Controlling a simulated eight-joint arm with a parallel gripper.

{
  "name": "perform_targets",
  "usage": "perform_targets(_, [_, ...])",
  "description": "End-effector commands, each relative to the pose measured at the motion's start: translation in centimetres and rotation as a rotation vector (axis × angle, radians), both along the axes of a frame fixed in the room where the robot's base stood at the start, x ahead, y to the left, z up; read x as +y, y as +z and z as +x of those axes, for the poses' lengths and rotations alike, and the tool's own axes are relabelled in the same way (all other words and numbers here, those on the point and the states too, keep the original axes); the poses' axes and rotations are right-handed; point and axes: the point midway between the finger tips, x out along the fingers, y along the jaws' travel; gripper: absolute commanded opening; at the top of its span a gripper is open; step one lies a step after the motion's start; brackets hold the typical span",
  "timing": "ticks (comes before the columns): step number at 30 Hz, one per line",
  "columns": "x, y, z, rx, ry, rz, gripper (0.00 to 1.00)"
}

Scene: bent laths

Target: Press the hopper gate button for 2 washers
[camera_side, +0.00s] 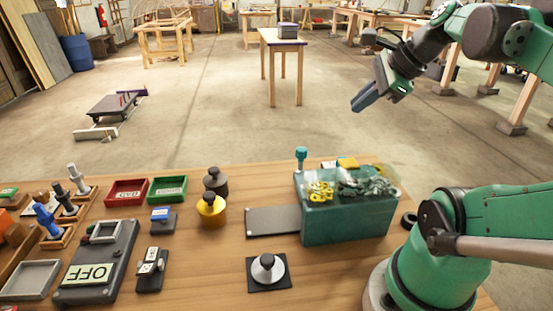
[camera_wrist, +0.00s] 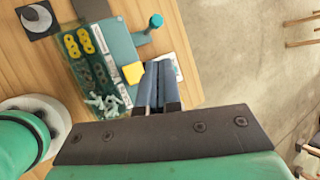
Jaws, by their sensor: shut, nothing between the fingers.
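A teal hopper-like box (camera_side: 345,219) with a clear top stands at the right of the wooden table. It holds yellow pieces (camera_side: 320,191) and dark green pieces (camera_side: 367,187); I cannot tell which are washers. A yellow block (camera_side: 347,163) sits at its far side and also shows in the wrist view (camera_wrist: 133,73). A teal knob (camera_side: 301,157) stands at the box's back left and in the wrist view (camera_wrist: 155,20). I cannot tell which part is the gate button. My gripper (camera_side: 359,103) is shut and empty, raised above and beyond the box; its fingers (camera_wrist: 158,88) appear beside the yellow block in the wrist view.
A dark flat plate (camera_side: 272,222) lies left of the box. Yellow (camera_side: 211,210) and dark (camera_side: 215,180) weights stand further left. A grey device marked OFF (camera_side: 98,262) and trays fill the left side.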

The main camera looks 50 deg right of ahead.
Motion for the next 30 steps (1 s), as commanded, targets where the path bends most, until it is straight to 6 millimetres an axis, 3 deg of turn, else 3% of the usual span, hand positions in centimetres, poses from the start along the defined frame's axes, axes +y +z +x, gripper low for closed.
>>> perform_targets(7, [0.0, -1.0, 0.0, 0.0, 0.0, 0.0, 0.0])
perform_targets(21, [-0.1, -7.2, 0.0, 0.0, 0.0, 0.0, 0.0])
perform_targets(30, [0.0, -8.8, 0.0, 0.0, 0.0, 0.0, 0.0])
